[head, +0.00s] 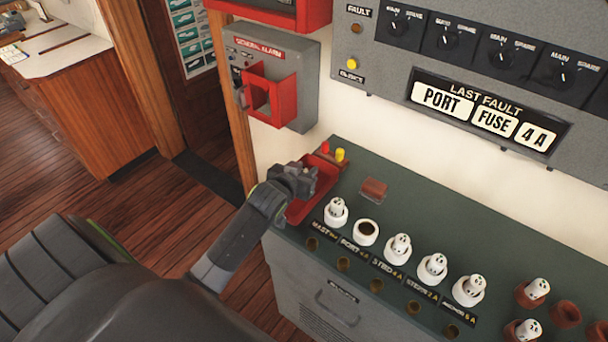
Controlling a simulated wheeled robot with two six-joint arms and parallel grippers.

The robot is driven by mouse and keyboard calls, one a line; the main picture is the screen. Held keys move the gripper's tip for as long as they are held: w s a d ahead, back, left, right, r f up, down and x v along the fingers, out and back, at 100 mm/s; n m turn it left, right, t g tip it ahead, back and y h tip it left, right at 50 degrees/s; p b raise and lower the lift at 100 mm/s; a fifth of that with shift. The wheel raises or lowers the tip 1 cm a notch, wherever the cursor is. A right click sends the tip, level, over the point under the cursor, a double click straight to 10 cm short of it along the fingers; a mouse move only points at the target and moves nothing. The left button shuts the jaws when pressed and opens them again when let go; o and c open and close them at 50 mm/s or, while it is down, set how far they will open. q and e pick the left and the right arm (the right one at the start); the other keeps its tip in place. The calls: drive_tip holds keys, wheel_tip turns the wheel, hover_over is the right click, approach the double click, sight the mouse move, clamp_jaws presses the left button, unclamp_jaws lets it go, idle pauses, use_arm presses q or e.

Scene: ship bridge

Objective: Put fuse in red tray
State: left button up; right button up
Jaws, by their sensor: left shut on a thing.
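A red tray (327,181) lies at the left end of the dark green console top. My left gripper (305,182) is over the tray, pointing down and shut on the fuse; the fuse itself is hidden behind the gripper. A red-topped fuse (325,148) and a yellow-topped fuse (340,155) stand at the tray's far end. White fuse holders stand in a row on the console. The holder labelled PORT (367,232) shows an open dark socket, while the MAST holder (336,211) beside it has a white fuse in it. My right gripper is out of view.
A small reddish block (374,189) sits on the console right of the tray. Brown sockets (566,314) are at the right. A general alarm box (270,80) hangs on the wall behind the tray. A fault panel (487,112) reads PORT FUSE 4A.

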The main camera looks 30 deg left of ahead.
use_arm(q)
drive_tip(key=shift+f, duration=1.15)
drive_tip(key=o, duration=1)
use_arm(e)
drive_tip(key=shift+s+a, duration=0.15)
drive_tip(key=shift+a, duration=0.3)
use_arm(q)
drive_tip(key=shift+r, duration=0.2)
drive_tip(key=shift+s, duration=0.25)
drive_tip(key=b+v, duration=0.1)
drive_tip(key=v, duration=1)
drive_tip(key=shift+s+r, duration=0.15)
drive_tip(key=shift+s, duration=0.05)
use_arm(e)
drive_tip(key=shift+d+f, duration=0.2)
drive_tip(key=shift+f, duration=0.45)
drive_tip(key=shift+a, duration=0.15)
